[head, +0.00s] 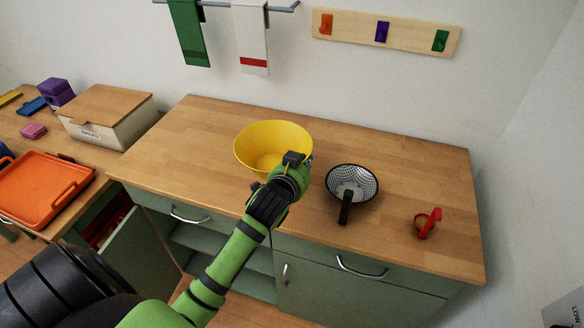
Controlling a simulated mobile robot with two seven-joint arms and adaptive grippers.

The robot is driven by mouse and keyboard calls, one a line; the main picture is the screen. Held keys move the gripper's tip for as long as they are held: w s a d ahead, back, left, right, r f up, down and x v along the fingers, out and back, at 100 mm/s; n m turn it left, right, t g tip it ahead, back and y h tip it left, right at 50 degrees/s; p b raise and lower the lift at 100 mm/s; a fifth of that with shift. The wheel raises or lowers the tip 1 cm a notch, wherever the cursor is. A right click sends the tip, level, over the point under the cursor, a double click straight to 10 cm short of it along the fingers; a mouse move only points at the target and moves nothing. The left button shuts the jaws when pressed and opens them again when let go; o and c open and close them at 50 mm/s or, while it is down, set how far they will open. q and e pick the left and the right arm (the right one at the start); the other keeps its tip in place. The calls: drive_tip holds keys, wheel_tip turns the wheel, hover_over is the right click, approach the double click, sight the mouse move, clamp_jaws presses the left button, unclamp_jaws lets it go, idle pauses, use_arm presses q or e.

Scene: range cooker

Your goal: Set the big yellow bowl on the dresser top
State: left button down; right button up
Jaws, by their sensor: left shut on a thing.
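The big yellow bowl (262,142) is upright on or just above the dresser top (200,130), a little left of its middle. I cannot tell whether its base touches the wood. My left gripper (297,161) is shut on the bowl's near right rim. The gripper hides that part of the rim. My right gripper is not in view.
A bread box (105,115) and an orange tray (42,190) are at the left. An open door (140,250) hangs below.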

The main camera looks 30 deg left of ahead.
use_arm(q)
drive_tip(key=a, duration=0.1)
drive_tip(key=w+a+f, duration=0.1)
drive_tip(key=a+f, duration=0.1)
drive_tip(key=shift+w+a+f, duration=0.1)
drive_tip(key=shift+w+a, duration=0.15)
drive_tip(key=shift+w, duration=0.1)
drive_tip(key=shift+f+p, duration=0.55)
drive_tip(key=shift+f, duration=1.5)
drive_tip(key=c, duration=1.8)
unclamp_jaws()
drive_tip(key=shift+f, duration=0.2)
drive_tip(key=o, duration=0.4)
drive_tip(key=shift+o, duration=0.2)
drive_tip(key=shift+r, duration=0.15)
drive_tip(key=b+v, duration=0.1)
drive_tip(key=v, duration=1.1)
